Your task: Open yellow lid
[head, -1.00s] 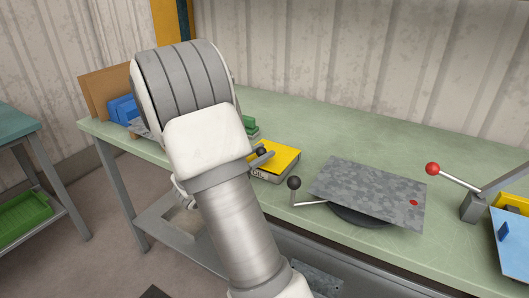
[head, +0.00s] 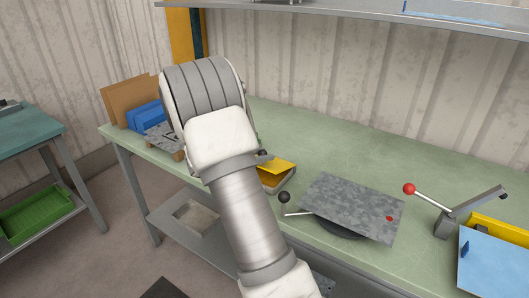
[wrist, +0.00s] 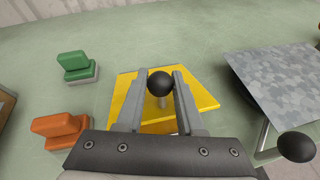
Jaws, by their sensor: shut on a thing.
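In the wrist view the yellow lid (wrist: 195,88) has a black ball knob (wrist: 160,83) on a short stem. My gripper (wrist: 160,80) is shut on this knob, one finger on each side. In the head view my arm hides most of the gripper.
A grey metal sheet (head: 350,205) on a round base lies right of the box, with a black-ball lever (head: 284,197) beside it. A red-ball lever (head: 409,189) stands farther right.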

